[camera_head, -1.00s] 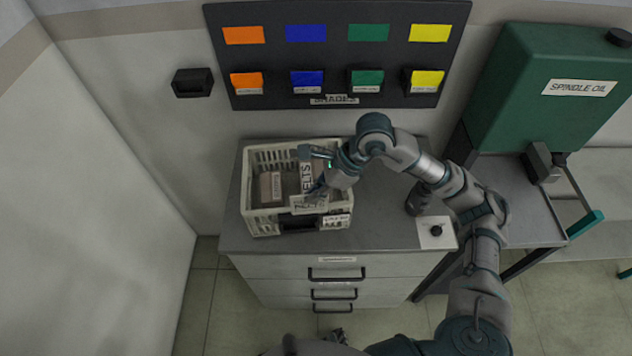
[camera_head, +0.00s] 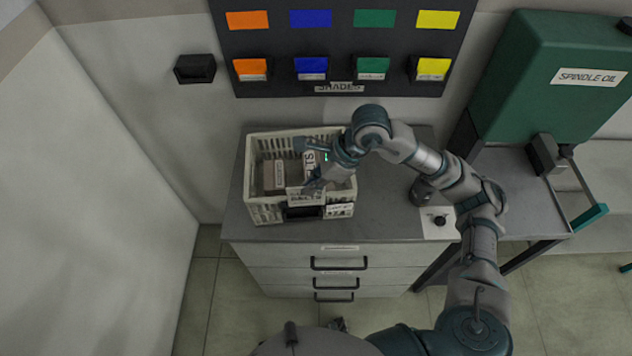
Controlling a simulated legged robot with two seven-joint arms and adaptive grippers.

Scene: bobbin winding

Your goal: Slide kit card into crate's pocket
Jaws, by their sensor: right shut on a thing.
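The pale crate (camera_head: 262,212) with slotted walls stands on the grey cabinet top, with boxes inside. A dark pocket (camera_head: 302,213) is on its front wall. My right gripper (camera_head: 313,178) reaches in from the right over the crate and is shut on the kit card (camera_head: 306,199), a small pale card marked BELTS. The card is at the crate's front rim, just above the pocket, its lettering facing me and about level. Whether its lower edge is inside the pocket I cannot tell. My fingers hide the card's upper part. My left gripper does not show clearly.
Inside the crate are a brown box (camera_head: 274,175) and a box with a white label (camera_head: 310,160). A labelled tag (camera_head: 339,210) is right of the pocket. A black knob on a white plate (camera_head: 438,221) is at the right. The cabinet top between is clear.

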